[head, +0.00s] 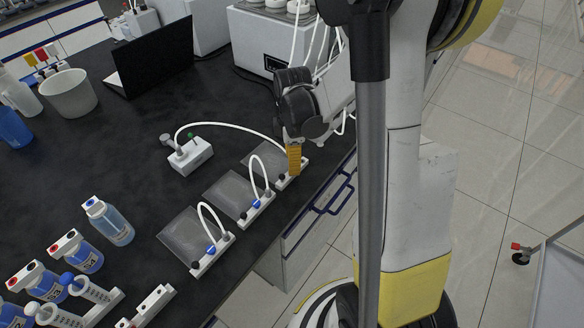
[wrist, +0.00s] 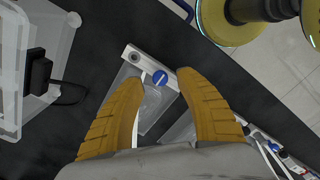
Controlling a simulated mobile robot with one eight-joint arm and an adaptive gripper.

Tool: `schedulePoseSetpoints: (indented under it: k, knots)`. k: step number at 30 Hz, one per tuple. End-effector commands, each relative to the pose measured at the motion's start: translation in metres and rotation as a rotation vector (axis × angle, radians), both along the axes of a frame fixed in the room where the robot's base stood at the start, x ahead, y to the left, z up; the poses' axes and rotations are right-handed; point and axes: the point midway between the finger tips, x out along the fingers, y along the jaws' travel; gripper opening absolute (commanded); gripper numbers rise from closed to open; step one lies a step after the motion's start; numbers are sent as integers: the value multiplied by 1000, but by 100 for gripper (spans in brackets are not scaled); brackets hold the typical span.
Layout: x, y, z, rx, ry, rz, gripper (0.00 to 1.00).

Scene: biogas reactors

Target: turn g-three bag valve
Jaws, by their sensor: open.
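My gripper (head: 294,168) is over the white bar (head: 304,163) of the farthest of three clear flat bags (head: 260,153) along the bench edge. No readable label names it g-three. In the head view the yellow fingers hide its valve. In the wrist view my gripper (wrist: 157,78) is open, pointing down. A round blue valve (wrist: 160,77) on the white bar (wrist: 146,64) shows between the fingertips, nearer the right one. I cannot tell whether that finger touches it. Part of the clear bag (wrist: 153,104) shows between the fingers.
Two nearer bags have blue valves (head: 256,203) (head: 211,250) and arched white tubes. A white box (head: 190,155) with a tube stands left of my gripper. A white machine (head: 275,45) stands behind. Bottles (head: 108,222) are at lower left. The bench edge and drawers (head: 315,212) lie right.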

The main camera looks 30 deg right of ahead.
Motion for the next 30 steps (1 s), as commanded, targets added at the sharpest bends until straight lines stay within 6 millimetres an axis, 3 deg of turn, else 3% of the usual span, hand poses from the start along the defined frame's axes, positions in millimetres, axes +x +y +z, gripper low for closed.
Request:
schedulePoseSetpoints:
  k: [4,14,18,30]
  knots:
    - [0,0,-15,0,0,0,42]
    - [0,0,-16,0,0,0,41]
    - [0,0,-16,0,0,0,0]
    - [0,0,-16,0,0,-18,0]
